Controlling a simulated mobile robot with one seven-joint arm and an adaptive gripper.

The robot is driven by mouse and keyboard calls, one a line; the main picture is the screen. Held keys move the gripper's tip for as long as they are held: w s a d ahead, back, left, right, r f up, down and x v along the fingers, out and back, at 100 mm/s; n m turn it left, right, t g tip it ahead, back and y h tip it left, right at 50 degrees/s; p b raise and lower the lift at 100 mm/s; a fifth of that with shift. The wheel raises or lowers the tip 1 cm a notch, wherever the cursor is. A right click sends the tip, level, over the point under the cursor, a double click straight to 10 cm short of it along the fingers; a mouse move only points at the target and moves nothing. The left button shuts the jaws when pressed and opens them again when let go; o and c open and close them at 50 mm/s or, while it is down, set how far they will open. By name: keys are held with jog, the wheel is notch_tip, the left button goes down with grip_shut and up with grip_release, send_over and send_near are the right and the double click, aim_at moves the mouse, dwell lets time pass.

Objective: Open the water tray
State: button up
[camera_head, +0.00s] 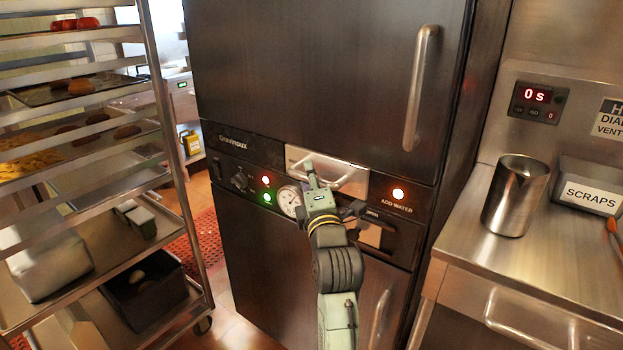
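The water tray (348,177) is a silver metal front set in the dark control panel of the tall cabinet, left of the lit "ADD WATER" lamp (398,194). It looks flush with the panel. A pale bar handle crosses its front. My gripper (322,180) is right in front of the tray, at the handle, and hides part of both. Its fingers overlap the handle in this view, so I cannot tell whether they touch it or are closed around it. My greenish arm reaches up from the bottom of the picture.
The cabinet's upper door (310,70) has a long vertical handle (420,88). A dial gauge (289,201) and knobs are left of my gripper. A wheeled rack (168,130) with food trays stands left. A steel counter (470,246) with a metal cup (516,196) stands right.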

grip_shut()
dwell(0.7)
